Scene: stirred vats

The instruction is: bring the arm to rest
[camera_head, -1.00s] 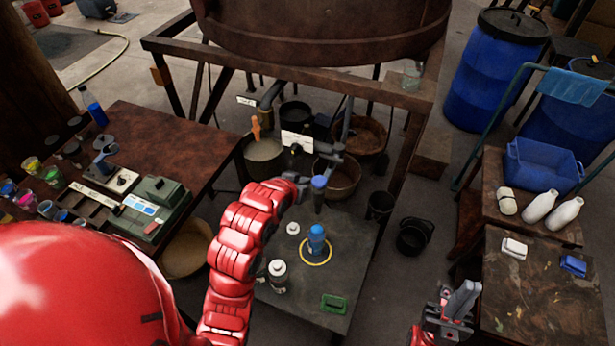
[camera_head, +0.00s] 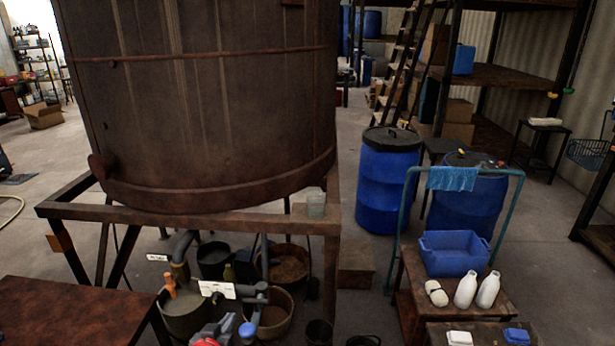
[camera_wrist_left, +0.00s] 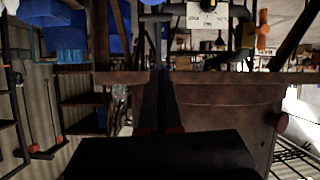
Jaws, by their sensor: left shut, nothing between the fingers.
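My left gripper (camera_head: 222,327) shows only partly at the bottom edge of the head view, grey with a bit of red arm behind it. It is beside a blue-topped part (camera_head: 247,330) below the vat; I cannot tell whether they touch. In the left wrist view my dark fingers (camera_wrist_left: 156,100) are together with nothing between them. That view looks upside down, with the rusty vat (camera_wrist_left: 225,105) beyond the fingers. The rest of my left arm is below the head view. My right gripper is out of view.
A brown table (camera_head: 70,310) is at left. Blue barrels (camera_head: 388,185) and a trolley with a blue crate (camera_head: 455,255) and white bottles (camera_head: 466,290) are at right.

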